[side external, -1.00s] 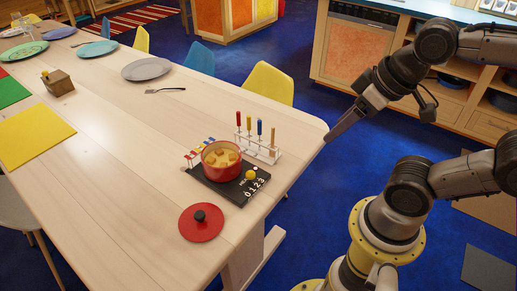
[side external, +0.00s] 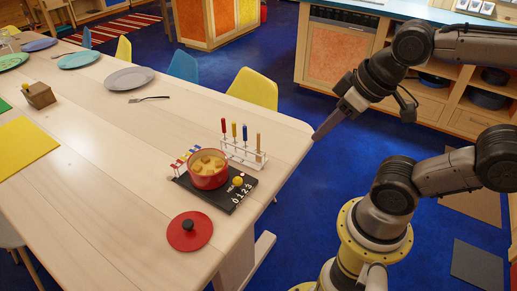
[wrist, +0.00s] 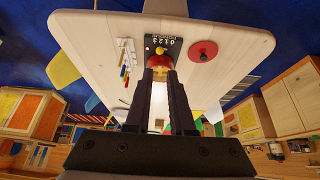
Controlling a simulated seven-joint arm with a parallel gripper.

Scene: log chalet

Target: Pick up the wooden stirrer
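A wooden stirrer (side external: 258,145) with a plain tan handle appears to stand upright at the right end of a white rack (side external: 241,152) on the table. Red, blue and yellow handled tools stand beside it. My gripper (side external: 318,134) is at the table's right corner in the side view, apart from the rack and to its right. In the wrist view my gripper (wrist: 153,72) has its two dark fingers apart, with nothing held between them. The rack (wrist: 125,62) shows there left of the fingers; the stirrer is too small to single out.
A red pot (side external: 208,174) with yellowish contents is on a black board (side external: 221,203) in front of the rack. A red lid (side external: 189,232) lies nearer. A fork (side external: 148,99) and grey plate (side external: 129,78) lie farther back. The table (side external: 110,165) is clear at centre.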

